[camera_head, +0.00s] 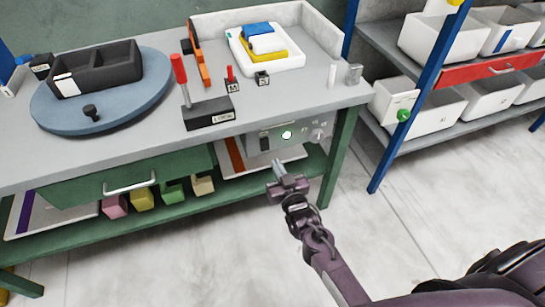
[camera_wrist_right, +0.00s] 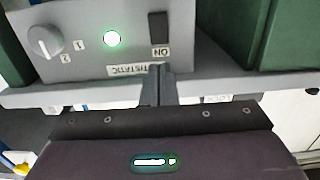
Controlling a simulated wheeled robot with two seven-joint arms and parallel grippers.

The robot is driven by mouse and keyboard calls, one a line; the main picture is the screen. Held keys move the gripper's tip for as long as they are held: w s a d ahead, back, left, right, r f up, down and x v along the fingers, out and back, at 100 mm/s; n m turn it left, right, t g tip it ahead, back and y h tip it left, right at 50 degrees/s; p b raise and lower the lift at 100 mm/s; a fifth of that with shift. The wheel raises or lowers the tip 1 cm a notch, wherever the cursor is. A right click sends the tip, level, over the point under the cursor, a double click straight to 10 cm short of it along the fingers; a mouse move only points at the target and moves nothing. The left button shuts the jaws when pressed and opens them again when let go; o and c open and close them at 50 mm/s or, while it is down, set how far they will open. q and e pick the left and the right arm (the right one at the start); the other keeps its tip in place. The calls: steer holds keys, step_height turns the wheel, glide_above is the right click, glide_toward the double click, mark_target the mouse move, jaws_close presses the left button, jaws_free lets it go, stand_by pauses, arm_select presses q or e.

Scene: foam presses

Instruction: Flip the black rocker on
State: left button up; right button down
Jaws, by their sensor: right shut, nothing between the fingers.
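The black rocker (camera_head: 265,143) sits on a grey control panel (camera_head: 301,139) under the front edge of the workbench. In the right wrist view the rocker (camera_wrist_right: 157,30) shows large, with an upside-down "ON" label (camera_wrist_right: 160,53) at its lower end. A round lamp (camera_wrist_right: 112,38) beside it glows green. My right gripper (camera_head: 278,166) is shut and empty, in front of and below the panel. In the wrist view its closed fingertips (camera_wrist_right: 157,72) lie in line with the rocker, by the "ON" label; I cannot tell whether they touch the panel. My left gripper is out of view.
A knob (camera_wrist_right: 43,42) marked 1 and 2 is on the same panel. A green drawer (camera_head: 125,180) is left of it, and a green table leg (camera_head: 339,155) right. A lever stand (camera_head: 209,113) is on the bench above. The floor in front is clear.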

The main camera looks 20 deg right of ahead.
steer(key=shift+s+d+r, duration=0.1)
steer(key=shift+s+r, duration=0.1)
steer(key=shift+s, duration=1.1)
steer(key=shift+s+r, duration=0.15)
steer(key=shift+s, duration=1.15)
